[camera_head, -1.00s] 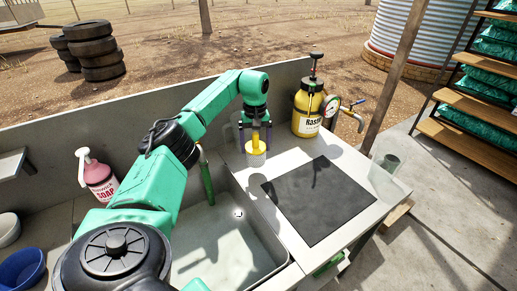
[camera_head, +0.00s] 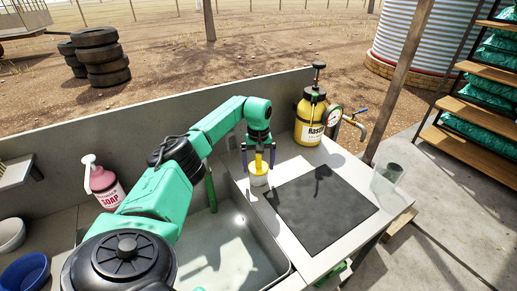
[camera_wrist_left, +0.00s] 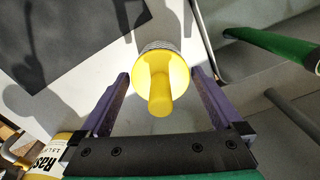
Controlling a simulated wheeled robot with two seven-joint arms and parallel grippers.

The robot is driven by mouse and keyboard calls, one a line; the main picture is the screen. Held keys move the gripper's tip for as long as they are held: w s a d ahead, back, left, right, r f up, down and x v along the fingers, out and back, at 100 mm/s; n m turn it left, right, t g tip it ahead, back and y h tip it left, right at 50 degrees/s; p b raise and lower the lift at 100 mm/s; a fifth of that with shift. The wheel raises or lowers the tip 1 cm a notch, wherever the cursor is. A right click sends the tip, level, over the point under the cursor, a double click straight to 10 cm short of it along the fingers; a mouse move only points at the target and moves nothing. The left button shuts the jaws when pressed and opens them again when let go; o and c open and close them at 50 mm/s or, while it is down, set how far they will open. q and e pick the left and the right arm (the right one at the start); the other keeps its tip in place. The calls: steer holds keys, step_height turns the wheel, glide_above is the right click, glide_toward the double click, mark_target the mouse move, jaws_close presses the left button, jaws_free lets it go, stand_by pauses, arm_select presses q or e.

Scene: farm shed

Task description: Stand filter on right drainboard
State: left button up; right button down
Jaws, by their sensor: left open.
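The filter, with a yellow cap and stem (camera_wrist_left: 160,85) over a pale grey mesh body (camera_head: 258,179), stands upright on the right drainboard (camera_head: 312,258). It is near the sink's edge, left of the black mat. My left gripper (camera_head: 259,170) is directly above it, pointing down, with its purple fingers on either side of the filter. In the left wrist view my left gripper (camera_wrist_left: 162,95) is open, with gaps between fingers and cap. The filter's underside is hidden. My right gripper is not in view.
The black mat (camera_head: 320,210) covers much of the drainboard. A clear glass (camera_head: 387,177) is at the right edge. The sink (camera_head: 225,255) lies left, with a soap bottle (camera_head: 104,186) beyond.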

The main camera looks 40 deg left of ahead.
arm_select(q)
step_height(320, 180, up, 11)
steer(key=shift+f+b, duration=0.1)
steer(key=shift+b, duration=0.85)
steer(key=shift+r, duration=0.5)
steer(key=shift+f, duration=0.1)
